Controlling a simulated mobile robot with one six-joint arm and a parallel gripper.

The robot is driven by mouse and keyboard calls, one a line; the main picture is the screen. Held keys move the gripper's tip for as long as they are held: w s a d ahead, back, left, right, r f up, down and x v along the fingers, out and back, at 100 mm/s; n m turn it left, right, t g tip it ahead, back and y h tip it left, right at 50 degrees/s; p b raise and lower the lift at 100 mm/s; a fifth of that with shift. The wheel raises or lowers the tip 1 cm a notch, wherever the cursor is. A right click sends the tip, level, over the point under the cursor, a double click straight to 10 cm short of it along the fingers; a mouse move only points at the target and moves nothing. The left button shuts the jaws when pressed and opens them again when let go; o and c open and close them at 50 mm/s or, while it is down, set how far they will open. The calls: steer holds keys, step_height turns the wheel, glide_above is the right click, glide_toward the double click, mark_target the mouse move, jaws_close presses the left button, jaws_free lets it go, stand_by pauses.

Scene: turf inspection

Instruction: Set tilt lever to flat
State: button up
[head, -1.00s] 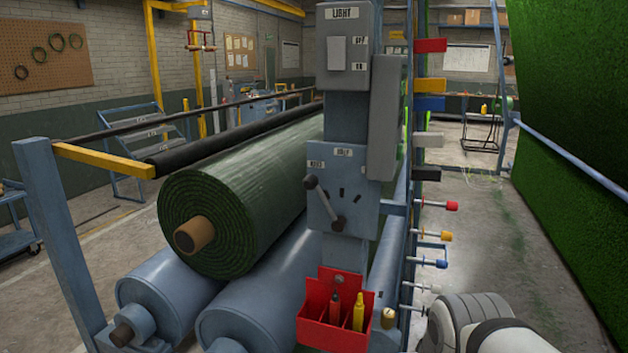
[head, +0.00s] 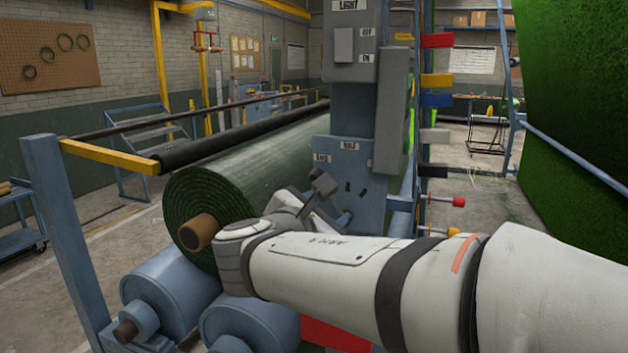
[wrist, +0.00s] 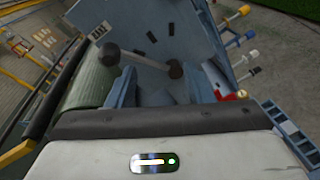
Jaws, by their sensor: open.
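The tilt lever (head: 325,184) is a dark grey rod with a knob on a blue-grey plate (head: 372,195) of the post. It points up and left from its hub towards the left of two small labels; the lettering is hard to read. In the wrist view the lever (wrist: 145,60) runs from its knob at upper left to its round hub at right. My gripper (wrist: 157,82) is open, with one blue finger on each side below the lever, and nothing is clearly between them. I cannot tell whether a finger touches the lever. In the head view my arm hides most of the gripper.
A rolled turf (head: 240,170) lies on blue rollers (head: 172,290) left of the post. A switch box (head: 350,45) sits above the plate. Coloured tabs (head: 437,80) and knobbed pegs (head: 458,201) stick out at right. A red bin (head: 335,335) is mostly behind my arm.

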mark_target(313, 179)
steer(key=a+r+n+t, duration=0.2)
steer(key=a+r+n, duration=0.1)
steer(key=a, duration=0.2)
steer(key=shift+y, duration=0.3)
steer(key=p+x, duration=0.2)
steer(key=x, duration=0.6)
steer(key=shift+r, duration=0.15)
steer(key=shift+c, duration=0.6)
steer(key=shift+d, duration=0.1)
jaws_close()
